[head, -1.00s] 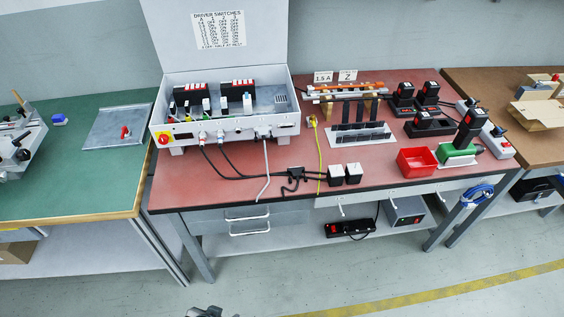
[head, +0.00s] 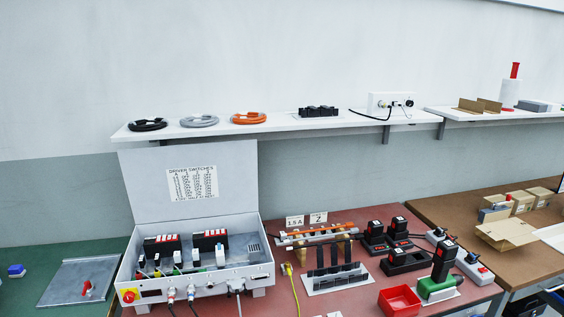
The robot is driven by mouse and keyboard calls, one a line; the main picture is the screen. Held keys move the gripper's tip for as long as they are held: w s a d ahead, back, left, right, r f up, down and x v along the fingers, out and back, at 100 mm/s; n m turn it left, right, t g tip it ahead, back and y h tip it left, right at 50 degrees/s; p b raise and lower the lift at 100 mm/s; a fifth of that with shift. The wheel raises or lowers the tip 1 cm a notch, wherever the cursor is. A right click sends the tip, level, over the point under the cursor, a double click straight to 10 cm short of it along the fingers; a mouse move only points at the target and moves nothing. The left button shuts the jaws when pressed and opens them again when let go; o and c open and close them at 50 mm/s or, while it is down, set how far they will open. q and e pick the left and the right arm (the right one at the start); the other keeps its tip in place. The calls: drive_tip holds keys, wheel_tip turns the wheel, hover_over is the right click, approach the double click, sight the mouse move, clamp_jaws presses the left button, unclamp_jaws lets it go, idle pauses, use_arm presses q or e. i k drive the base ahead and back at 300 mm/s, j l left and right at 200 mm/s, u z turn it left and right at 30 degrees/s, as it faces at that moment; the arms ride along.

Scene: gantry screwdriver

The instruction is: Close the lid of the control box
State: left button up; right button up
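The control box (head: 205,287) is a light grey metal case on the red bench, at the lower left of centre in the head view. Its lid (head: 150,188) stands open and upright at the back, with a driver switches label (head: 192,183) on its inner face. Inside are black modules with red and white tops (head: 210,240) and small switches. A red knob on yellow (head: 129,296) and cable connectors are on its front. Neither of my grippers shows in the head view.
A white shelf (head: 275,127) with coiled cables runs along the wall above and behind the lid. Right of the box are a black rack (head: 336,278), chargers (head: 405,262), a red bin (head: 399,301) and a green-based tool (head: 437,287). A metal plate (head: 80,281) lies on the green table.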

sight(167, 183)
drive_tip(key=i+j+z, duration=0.15)
drive_tip(key=j, duration=0.85)
drive_tip(key=j+z, duration=0.15)
drive_tip(key=j, duration=0.8)
